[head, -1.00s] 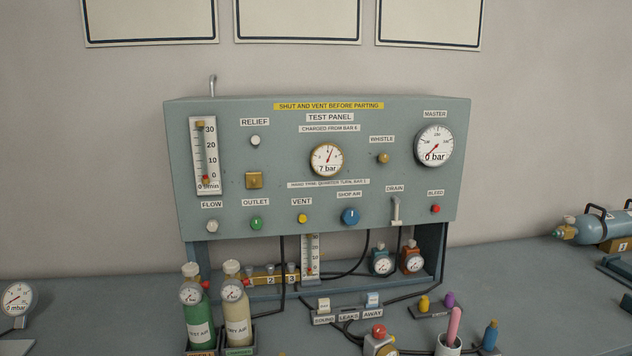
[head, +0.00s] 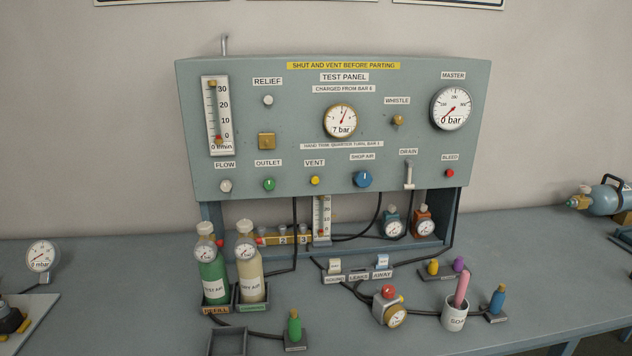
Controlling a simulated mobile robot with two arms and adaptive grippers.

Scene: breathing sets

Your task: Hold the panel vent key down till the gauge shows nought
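The yellow vent key (head: 315,181) sits under the VENT label on the lower row of the grey-green test panel (head: 225,105), between the green outlet knob (head: 269,184) and the blue shop air knob (head: 363,179). Nothing touches it. The round gauge (head: 340,120) in the panel's middle reads 7 bar. The master gauge (head: 452,107) at the upper right reads 0 bar. Neither of my grippers is in view.
Green and cream cylinders (head: 250,275) stand in front of the panel's left part. A small regulator (head: 390,308), a white cup (head: 454,316) and SOUND, LEAKS and AWAY trays (head: 358,277) stand before it. The bench at far right front is clear.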

